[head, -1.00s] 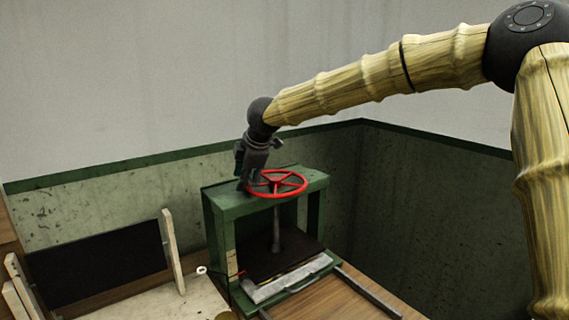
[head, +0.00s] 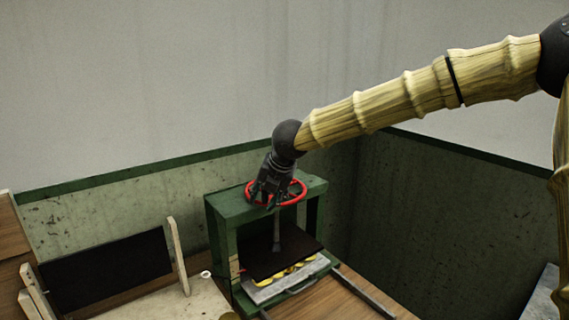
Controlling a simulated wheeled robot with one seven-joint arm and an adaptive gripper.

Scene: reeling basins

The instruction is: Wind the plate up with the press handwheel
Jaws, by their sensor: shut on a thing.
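The press (head: 222,235) is a green frame standing on the wooden surface. Its red handwheel (head: 301,197) lies flat on top. My gripper (head: 267,200) points down at the near left part of the wheel and is shut on its rim, hiding part of the wheel. A grey screw (head: 277,232) runs down from the top to the dark plate (head: 268,262). The plate sits slightly above a grey metal tray (head: 272,291) with a handle at its front. Yellow pieces (head: 299,271) show in the gap between plate and tray.
A black panel with pale wooden posts (head: 177,255) stands at left beside a pale board (head: 165,303). Green-based walls close off the back and right.

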